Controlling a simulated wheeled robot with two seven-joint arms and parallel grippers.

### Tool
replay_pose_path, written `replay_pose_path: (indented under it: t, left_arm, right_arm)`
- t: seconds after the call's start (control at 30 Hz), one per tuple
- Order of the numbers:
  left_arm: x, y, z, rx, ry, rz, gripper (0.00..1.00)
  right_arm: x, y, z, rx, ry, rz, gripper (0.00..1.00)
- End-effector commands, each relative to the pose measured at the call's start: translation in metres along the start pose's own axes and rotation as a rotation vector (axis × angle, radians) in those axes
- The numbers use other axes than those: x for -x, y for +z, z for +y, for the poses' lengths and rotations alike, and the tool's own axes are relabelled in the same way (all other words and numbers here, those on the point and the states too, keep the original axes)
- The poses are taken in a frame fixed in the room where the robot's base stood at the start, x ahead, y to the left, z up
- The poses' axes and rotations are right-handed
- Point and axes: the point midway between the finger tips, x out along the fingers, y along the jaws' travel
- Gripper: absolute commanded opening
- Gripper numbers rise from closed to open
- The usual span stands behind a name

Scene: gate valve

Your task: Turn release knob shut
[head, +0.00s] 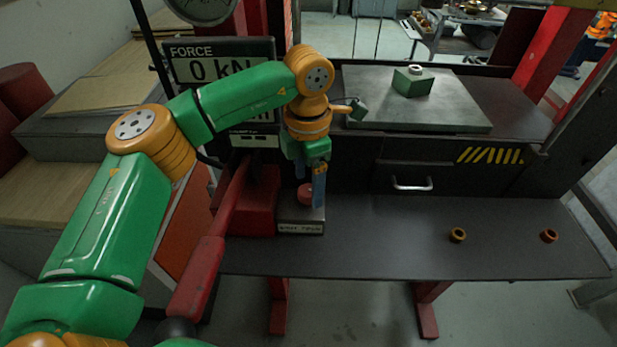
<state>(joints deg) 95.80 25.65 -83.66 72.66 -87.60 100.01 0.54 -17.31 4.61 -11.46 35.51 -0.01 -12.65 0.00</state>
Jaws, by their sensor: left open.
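The release knob (304,196) is a small red knob on top of a dark block with a pale label plate (301,228). The block stands on the dark bench, left of its middle. The lettering on the plate is too small to read surely. My left gripper (319,192) points down at the knob, its blue fingers overlapping the knob's right side in the picture. It is open, and part of the knob is hidden behind it. I cannot tell whether the fingers touch the knob. My right gripper is out of view.
A red lever (203,268) rises beside the red pump body (254,208), left of the knob. A force display (221,66) reads 0 kN. A green block (412,82) sits on a steel plate (460,112). Two brass rings (457,235) (549,236) lie on the otherwise clear right bench.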

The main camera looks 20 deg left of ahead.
Motion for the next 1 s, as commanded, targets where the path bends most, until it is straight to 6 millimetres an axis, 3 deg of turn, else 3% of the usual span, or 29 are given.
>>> replay_pose_path:
  t: [0.2,0.4,0.7,1.0]
  left_arm:
    - [-0.020,0.000,0.000,0.000,0.001,0.001,0.82]
    - [-0.021,0.000,0.000,0.000,0.001,-0.001,0.79]
    - [-0.021,0.000,0.000,0.000,0.000,0.000,0.00]
    - [-0.022,0.000,0.000,-0.042,0.000,-0.001,0.00]
  right_arm:
    - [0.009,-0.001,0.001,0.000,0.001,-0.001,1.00]
    - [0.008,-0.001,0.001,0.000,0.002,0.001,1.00]
    - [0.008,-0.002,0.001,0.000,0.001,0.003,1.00]
    - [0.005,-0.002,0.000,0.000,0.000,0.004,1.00]
